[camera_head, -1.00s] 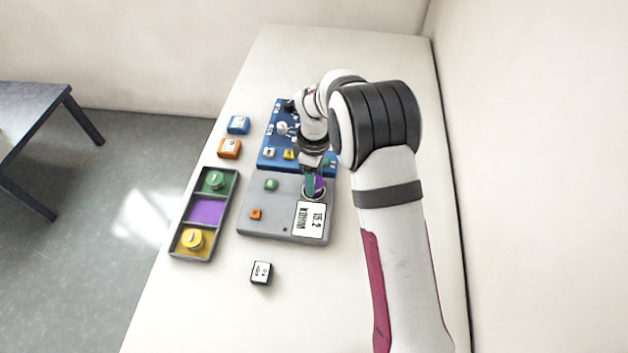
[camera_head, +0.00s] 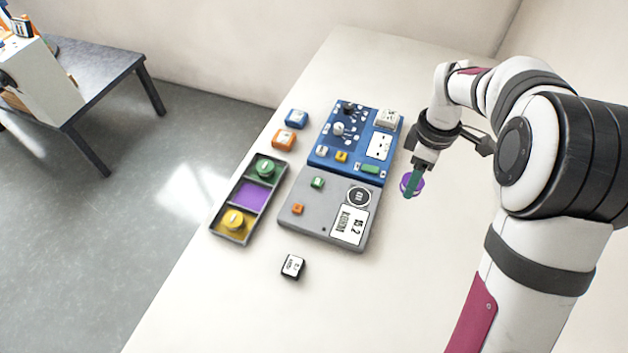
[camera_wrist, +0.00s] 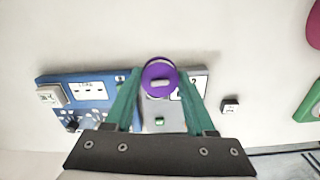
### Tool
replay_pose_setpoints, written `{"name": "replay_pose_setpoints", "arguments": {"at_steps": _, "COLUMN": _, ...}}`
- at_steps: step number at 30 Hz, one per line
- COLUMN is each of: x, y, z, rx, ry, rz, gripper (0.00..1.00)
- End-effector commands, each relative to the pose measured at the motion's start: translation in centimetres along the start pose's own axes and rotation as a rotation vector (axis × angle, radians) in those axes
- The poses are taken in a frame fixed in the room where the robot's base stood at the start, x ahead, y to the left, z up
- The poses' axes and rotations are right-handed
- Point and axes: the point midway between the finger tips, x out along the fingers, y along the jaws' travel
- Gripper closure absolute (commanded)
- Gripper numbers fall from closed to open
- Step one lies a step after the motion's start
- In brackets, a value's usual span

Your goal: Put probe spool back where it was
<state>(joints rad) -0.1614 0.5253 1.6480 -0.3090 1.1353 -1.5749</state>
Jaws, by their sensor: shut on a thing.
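The purple probe spool (camera_head: 412,184) is held by my gripper (camera_head: 414,180) in the air to the right of the grey device. In the wrist view the round purple spool (camera_wrist: 160,79) sits between the tips of the green fingers. The tray (camera_head: 223,231) on the left has three compartments. Its middle compartment, with a purple floor (camera_head: 252,194), is empty. A green spool (camera_head: 265,167) is in the far compartment and a yellow spool (camera_head: 234,221) in the near one.
A blue panel (camera_head: 322,158) with knobs and sockets adjoins the grey device at the back. A blue block (camera_head: 297,118) and an orange block (camera_head: 284,140) stand behind the tray. A small black-and-white block (camera_head: 292,266) lies in front. The table's right side is clear.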

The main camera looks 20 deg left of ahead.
Motion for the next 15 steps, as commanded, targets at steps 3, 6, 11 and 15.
{"name": "replay_pose_setpoints", "arguments": {"at_steps": 3, "x": 0.4, "y": 0.0, "z": -4.2, "rx": -0.128, "ry": 0.000, "rz": 0.000, "gripper": 1.00}}
{"name": "replay_pose_setpoints", "arguments": {"at_steps": 6, "x": 0.7, "y": -0.6, "z": -8.9, "rx": -0.270, "ry": 0.001, "rz": 0.000, "gripper": 1.00}}
{"name": "replay_pose_setpoints", "arguments": {"at_steps": 11, "x": 1.5, "y": -3.0, "z": -16.9, "rx": -0.518, "ry": 0.001, "rz": 0.000, "gripper": 1.00}}
{"name": "replay_pose_setpoints", "arguments": {"at_steps": 15, "x": 2.0, "y": -5.3, "z": -21.6, "rx": -0.671, "ry": 0.002, "rz": 0.000, "gripper": 1.00}}
